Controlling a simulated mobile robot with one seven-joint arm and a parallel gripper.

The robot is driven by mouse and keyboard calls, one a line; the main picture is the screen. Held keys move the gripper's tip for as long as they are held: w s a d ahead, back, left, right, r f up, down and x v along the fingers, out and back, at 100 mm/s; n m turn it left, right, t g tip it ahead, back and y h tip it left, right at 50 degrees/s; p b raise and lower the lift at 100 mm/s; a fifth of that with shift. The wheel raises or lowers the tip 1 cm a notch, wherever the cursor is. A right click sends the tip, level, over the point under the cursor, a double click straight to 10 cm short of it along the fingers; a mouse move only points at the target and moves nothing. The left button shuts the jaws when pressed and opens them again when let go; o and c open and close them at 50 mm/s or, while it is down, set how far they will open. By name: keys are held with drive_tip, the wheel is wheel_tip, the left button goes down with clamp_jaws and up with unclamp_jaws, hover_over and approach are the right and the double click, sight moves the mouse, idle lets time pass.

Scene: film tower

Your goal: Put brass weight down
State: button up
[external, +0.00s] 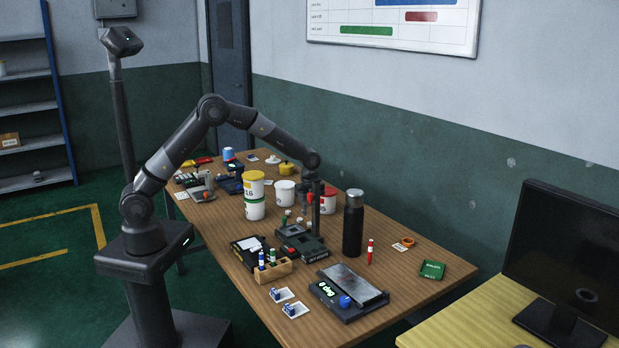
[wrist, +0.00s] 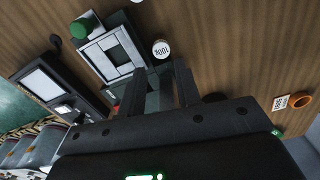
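My gripper (wrist: 168,76) points down over the table. In the wrist view its two dark fingers stand apart with a gap between them. A small round piece with a white top marked 100g (wrist: 162,49) lies just beyond the fingertips, beside a grey and black device (wrist: 108,50). I see no clear contact between it and the fingers. Its sides are hidden, so I cannot tell whether it is brass. In the external view my gripper (external: 306,190) is partly hidden behind a dark upright post.
The post rises near a black bottle (external: 353,225). A scale with a metal plate (external: 351,284) and a wooden vial block (external: 272,271) stand in front. An orange ring (external: 407,242) and a green box (external: 433,270) lie at right.

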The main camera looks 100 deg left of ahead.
sight(310, 223)
wheel_tip(310, 223, up, 6)
idle(0.6)
drive_tip(key=s+d+r+n+t+y, duration=0.1)
drive_tip(key=s+d+r+n, duration=0.3)
drive_tip(key=d+r, duration=0.55)
drive_tip(key=s+d+r+n+t, duration=0.1)
drive_tip(key=s+d+r+t, duration=0.1)
drive_tip(key=s+d+r, duration=0.7)
drive_tip(key=s+d+n+t, duration=0.1)
drive_tip(key=s+d+n, duration=0.2)
drive_tip(key=s+d, duration=0.3)
drive_tip(key=s+d+n+t+h, duration=0.1)
drive_tip(key=s+d+n, duration=0.1)
drive_tip(key=s+d, duration=0.5)
drive_tip(key=shift+s+d+f+n+t, duration=0.2)
drive_tip(key=shift+s+f+n+t, duration=0.15)
drive_tip(key=shift+s, duration=2.2)
